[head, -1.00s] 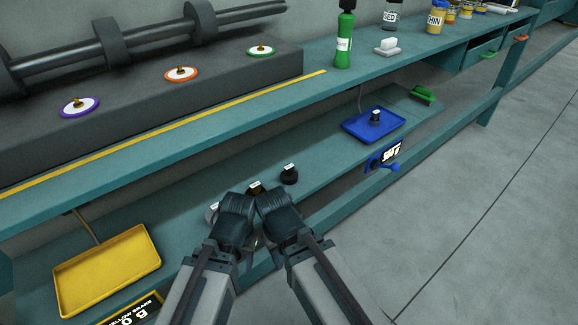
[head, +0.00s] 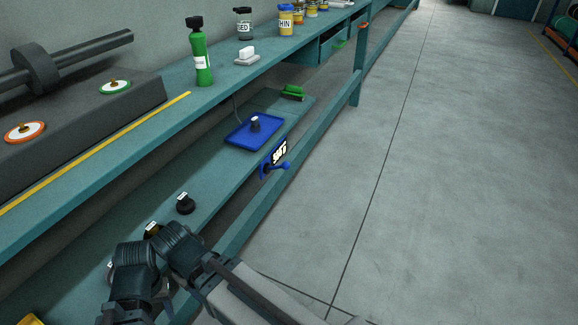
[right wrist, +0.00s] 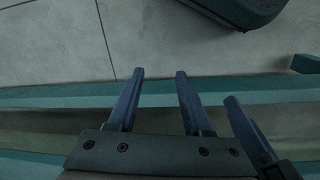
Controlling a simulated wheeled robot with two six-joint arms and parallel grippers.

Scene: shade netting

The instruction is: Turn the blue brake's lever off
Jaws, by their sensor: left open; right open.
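The blue brake's lever (head: 275,168) is a small blue handle on the front edge of the lower shelf, below a dark sign (head: 280,151) with white marks. It sticks out to the right. A blue tray (head: 240,142) lies behind it with a dark, white-topped weight (head: 254,124) on it. My left gripper (head: 136,252) and right gripper (head: 173,236) are close together at lower left, well short of the lever. In the right wrist view, the right gripper (right wrist: 159,76) has its fingers apart with nothing between them. The left fingertips are hard to see in the head view.
A black knob-like weight (head: 185,203) stands on the lower shelf (head: 217,180) near my grippers. A teal rail (head: 300,180) runs along the bench front. A green bottle (head: 201,58) stands on the upper top. The grey floor (head: 440,180) on the right is clear.

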